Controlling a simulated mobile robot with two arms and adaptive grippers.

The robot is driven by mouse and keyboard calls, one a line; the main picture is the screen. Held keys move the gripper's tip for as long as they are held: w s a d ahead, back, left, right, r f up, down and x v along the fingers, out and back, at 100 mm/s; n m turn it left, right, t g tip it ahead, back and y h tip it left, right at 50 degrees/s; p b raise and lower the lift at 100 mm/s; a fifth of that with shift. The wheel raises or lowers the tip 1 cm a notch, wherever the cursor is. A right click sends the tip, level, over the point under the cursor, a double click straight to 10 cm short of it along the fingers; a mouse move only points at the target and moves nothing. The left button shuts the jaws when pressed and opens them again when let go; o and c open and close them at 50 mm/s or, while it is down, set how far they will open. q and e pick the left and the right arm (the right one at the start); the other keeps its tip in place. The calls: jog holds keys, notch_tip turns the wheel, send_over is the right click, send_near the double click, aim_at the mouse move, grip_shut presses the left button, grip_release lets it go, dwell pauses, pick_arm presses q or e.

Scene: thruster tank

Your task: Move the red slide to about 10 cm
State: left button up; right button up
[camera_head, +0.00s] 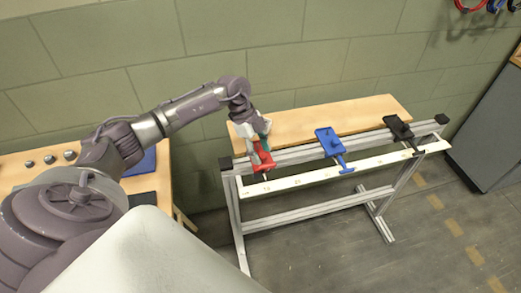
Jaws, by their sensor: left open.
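The red slide (265,168) sits near the left end of the rail, above the white scale strip (300,181). My left gripper (260,152) comes down from above and is at the red slide. Its fingers overlap the slide's upper part, and I cannot tell whether they touch it. The gripper is open. The marks on the scale are too small to read. My right gripper is not in view.
A blue slide (329,142) sits near the middle of the rail and a black slide (399,128) near its right end. A wooden board (355,113) lies behind the rail. A wooden table (152,184) stands at left. A grey cabinet (487,125) stands at right.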

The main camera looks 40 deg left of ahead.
pick_arm(q)
jog(key=shift+f, duration=0.15)
grip_shut()
dwell(0.4)
jog(key=shift+s+a+p, duration=0.1)
jog(key=shift+s+p, duration=0.05)
jog(key=shift+p, duration=0.55)
grip_release()
